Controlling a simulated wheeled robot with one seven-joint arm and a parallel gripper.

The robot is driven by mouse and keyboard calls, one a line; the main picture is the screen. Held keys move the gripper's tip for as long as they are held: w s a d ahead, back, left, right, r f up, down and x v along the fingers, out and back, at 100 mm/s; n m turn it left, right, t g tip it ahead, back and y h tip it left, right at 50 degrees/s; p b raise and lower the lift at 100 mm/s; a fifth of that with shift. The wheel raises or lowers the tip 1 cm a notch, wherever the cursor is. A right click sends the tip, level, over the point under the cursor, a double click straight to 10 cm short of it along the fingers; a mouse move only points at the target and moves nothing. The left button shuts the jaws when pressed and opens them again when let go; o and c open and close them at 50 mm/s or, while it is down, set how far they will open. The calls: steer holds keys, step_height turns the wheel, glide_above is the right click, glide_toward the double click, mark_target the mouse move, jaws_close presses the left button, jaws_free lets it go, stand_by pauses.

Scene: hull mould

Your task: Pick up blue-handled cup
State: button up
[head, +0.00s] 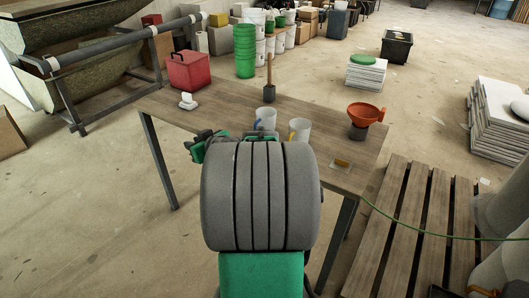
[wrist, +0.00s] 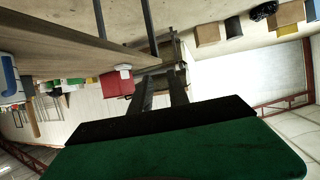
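The blue-handled cup (head: 266,117) is pale grey and stands upright on the wooden table (head: 220,108), just beyond my arm; its blue handle faces left and is partly hidden. A pale cup with blue on it (wrist: 9,82) is cut off at the left edge of the wrist view. My gripper (head: 199,144) is left of the cup near the table's front edge, apart from it and pointing left. In the wrist view my gripper (wrist: 161,84) shows two dark fingers with an empty gap between them.
A yellow-handled cup (head: 299,130) stands close right of the blue-handled one. An orange funnel (head: 362,114) is at the right, a dark-based wooden-handled tool (head: 269,88) behind, and a red box (head: 189,71) and white object (head: 187,101) at the left. A pallet (head: 417,195) lies right.

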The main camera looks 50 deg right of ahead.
steer(key=s+d+f+m+t+h+b, duration=0.2)
steer(key=s+d+f+h+b, duration=0.15)
steer(key=d+f, duration=0.45)
steer(key=m+h+b, duration=0.2)
steer(key=m+h, duration=0.1)
steer(key=h, duration=0.1)
glide_toward(255, 129)
steer(key=shift+w+d+f, duration=0.3)
steer(key=shift+w+d, duration=0.25)
steer(key=shift+d, duration=0.05)
steer(key=shift+w+d+f, duration=0.3)
steer(key=shift+w+d, duration=0.25)
steer(key=x, duration=0.7)
steer(key=shift+w+r+p, duration=0.3)
steer(key=shift+r, duration=0.05)
steer(key=shift+c, duration=0.3)
jaws_close()
